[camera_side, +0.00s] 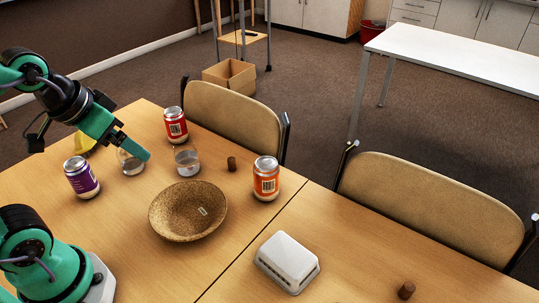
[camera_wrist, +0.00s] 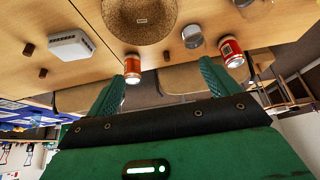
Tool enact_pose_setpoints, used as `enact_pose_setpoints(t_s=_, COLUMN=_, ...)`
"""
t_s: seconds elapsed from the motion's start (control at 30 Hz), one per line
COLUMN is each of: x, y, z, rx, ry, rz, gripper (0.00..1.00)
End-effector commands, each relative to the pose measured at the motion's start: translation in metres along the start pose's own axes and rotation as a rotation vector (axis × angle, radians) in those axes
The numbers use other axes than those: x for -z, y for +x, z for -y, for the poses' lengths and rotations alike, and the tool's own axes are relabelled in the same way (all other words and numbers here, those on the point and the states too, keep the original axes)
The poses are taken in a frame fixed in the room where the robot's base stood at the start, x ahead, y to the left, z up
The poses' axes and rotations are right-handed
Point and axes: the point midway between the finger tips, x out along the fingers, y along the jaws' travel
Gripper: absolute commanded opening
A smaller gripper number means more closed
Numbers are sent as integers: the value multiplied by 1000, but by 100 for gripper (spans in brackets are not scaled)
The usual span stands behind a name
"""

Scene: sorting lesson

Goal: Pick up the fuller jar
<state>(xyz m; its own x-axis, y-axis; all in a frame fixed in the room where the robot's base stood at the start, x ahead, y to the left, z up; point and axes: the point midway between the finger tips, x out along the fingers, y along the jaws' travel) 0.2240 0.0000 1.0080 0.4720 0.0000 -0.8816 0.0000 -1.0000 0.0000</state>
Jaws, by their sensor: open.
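Two clear glass jars with grey contents stand on the wooden table in the side view. The left jar (camera_side: 131,166) is partly hidden by my gripper (camera_side: 138,148), and its contents look low. The right jar (camera_side: 187,162) stands clear, just right of my gripper, and seems to hold more grey filling. My gripper reaches in from the left over the left jar with its fingers apart and nothing between them.
A purple can (camera_side: 81,178), a red can (camera_side: 175,124) and an orange can (camera_side: 266,178) stand around the jars. A wicker bowl (camera_side: 163,222) lies in front of the right jar. A cork (camera_side: 232,163) stands to its right.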

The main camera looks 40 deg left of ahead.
Motion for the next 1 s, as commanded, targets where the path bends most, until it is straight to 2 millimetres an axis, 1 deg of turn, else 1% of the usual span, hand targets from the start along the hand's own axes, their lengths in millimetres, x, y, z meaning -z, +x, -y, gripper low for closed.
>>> enact_pose_setpoints(t_s=0.27, x=1, y=0, z=0, rx=1, ry=-2, rz=2, gripper=87)
enact_pose_setpoints(t_s=0.47, x=9, y=4, z=3, rx=6, ry=-18, rz=26, gripper=87)
enact_pose_setpoints(t_s=0.63, x=25, y=13, z=8, rx=15, ry=-47, rz=70, gripper=87)
enact_pose_setpoints(t_s=0.77, x=40, y=24, z=15, rx=24, ry=-77, rz=114, gripper=87)
enact_pose_setpoints(t_s=1.0, x=67, y=51, z=28, rx=40, ry=-136, rz=197, gripper=87)
